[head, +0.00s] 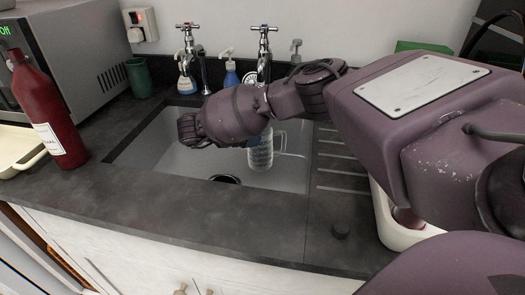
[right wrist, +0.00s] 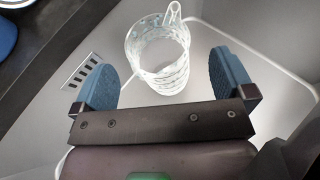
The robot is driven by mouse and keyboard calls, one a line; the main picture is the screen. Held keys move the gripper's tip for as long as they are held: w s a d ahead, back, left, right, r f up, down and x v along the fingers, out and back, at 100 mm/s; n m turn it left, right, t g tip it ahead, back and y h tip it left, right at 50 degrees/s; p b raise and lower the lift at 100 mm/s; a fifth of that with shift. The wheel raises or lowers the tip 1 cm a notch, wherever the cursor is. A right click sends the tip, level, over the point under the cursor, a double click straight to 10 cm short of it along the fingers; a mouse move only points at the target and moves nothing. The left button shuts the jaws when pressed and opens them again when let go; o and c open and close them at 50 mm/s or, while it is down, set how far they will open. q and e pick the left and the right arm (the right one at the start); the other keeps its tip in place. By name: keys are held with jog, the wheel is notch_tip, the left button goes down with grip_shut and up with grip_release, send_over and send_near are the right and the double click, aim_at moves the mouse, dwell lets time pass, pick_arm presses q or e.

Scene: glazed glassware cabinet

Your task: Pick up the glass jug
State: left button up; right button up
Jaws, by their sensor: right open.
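The clear glass jug (head: 261,153) stands in the sink, its upper part partly hidden behind my right arm; its handle shows on the right side. In the right wrist view the jug (right wrist: 150,78) is seen from above, with its handle at the far rim. My right gripper (right wrist: 163,65) is open, its two blue finger pads apart on either side of the jug's near part. I see no clear contact between pads and glass. In the head view I cannot make out the right gripper's fingers. My left gripper is not in view.
The grey sink (head: 160,145) is set in a dark worktop (head: 130,200). Two taps (head: 264,50) and soap bottles (head: 187,82) stand behind it. A red bottle (head: 48,120) and a green cup (head: 139,78) stand left. A slotted overflow grille (right wrist: 80,72) is in the sink wall.

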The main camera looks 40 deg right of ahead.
aim_at(269, 130)
jog(key=shift+w+b+x, duration=0.15)
jog(key=shift+b+x, duration=0.15)
jog(key=shift+x, duration=1.25)
jog(key=shift+w+b+x, duration=0.1)
jog(key=shift+b+x, duration=0.2)
jog(key=shift+x, duration=1.2)
jog(key=shift+d+r, duration=0.1)
jog(key=shift+r, duration=0.05)
jog(key=shift+c, duration=0.5)
jog(key=c, duration=1.2)
